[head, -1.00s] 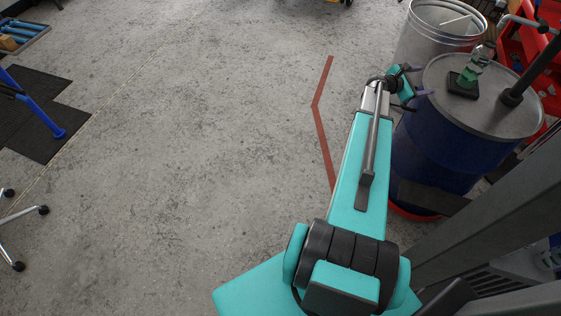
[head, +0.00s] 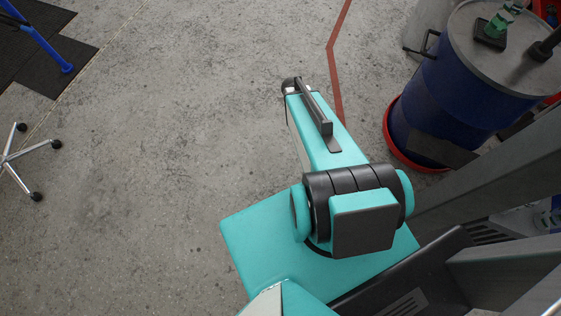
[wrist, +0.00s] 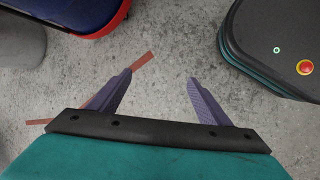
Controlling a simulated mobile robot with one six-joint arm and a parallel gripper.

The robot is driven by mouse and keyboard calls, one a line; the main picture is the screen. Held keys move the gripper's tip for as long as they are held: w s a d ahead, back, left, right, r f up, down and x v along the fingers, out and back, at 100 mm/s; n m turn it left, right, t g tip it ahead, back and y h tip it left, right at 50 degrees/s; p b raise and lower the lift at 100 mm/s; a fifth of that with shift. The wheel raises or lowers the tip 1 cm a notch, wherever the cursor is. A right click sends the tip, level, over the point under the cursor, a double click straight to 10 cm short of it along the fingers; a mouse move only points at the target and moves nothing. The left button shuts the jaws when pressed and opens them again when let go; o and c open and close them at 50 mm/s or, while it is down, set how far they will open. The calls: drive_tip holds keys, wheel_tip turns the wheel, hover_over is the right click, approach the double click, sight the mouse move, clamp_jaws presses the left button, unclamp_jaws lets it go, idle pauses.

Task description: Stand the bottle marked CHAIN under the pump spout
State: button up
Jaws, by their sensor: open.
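A bottle with green on it (head: 503,18) stands on a small dark square pad (head: 490,36) on top of the blue drum (head: 455,90). Its top is cut off by the frame edge, and no marking can be read. The lower part of the dark pump pipe (head: 543,48) rises from the drum lid to the right of the pad; the spout is out of frame. My gripper (wrist: 160,77) is open and empty in the wrist view, with bare floor between its purple fingers. In the head view it is hidden behind my teal arm.
The drum sits in a red tray (head: 402,147), which also shows at the top of the wrist view (wrist: 112,22). A blue-legged stand (head: 45,45) and a wheeled chair base (head: 28,155) are at the left. The floor in the middle is clear.

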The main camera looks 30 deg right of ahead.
drive_tip(key=s+a+f+m+g+y, duration=0.1)
drive_tip(key=s+a+f+m+y, duration=0.1)
drive_tip(key=s+a, duration=0.5)
drive_tip(key=s+a+f+m+g+y, duration=0.2)
drive_tip(key=s+a, duration=0.6)
drive_tip(key=a, duration=0.9)
drive_tip(key=shift+s+a+f+g+y, duration=0.2)
drive_tip(key=shift+s+g+y, duration=0.1)
drive_tip(key=shift+y, duration=0.1)
drive_tip(key=shift+w, duration=0.1)
drive_tip(key=c, duration=0.9)
drive_tip(key=shift+d, duration=0.15)
drive_tip(key=shift+c, duration=0.6)
